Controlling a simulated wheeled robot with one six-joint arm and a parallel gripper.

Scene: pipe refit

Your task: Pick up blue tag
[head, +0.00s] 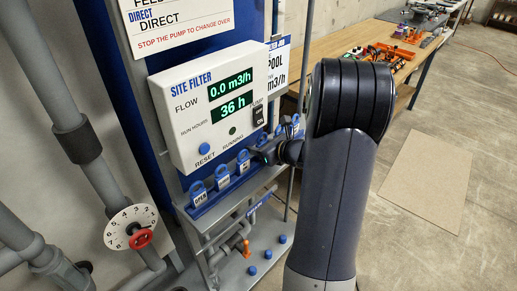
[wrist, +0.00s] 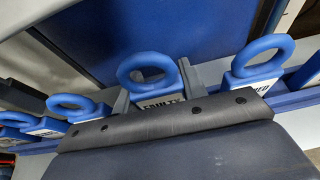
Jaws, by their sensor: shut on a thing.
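Several blue tags with ring tops stand in a row on a blue rail (head: 228,191) below the site filter box. In the wrist view my gripper (wrist: 156,92) has one finger on each side of a blue tag (wrist: 147,62), whose white label looks to read FAULTY. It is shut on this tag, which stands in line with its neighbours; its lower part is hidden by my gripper. In the head view my gripper (head: 268,154) is at the rail, partly hidden by my arm.
The site filter box (head: 190,128), with lit displays, hangs close above the rail. A pipe with a numbered dial (head: 121,222) is at the left. An orange valve (head: 246,247) and blue knobs are below.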

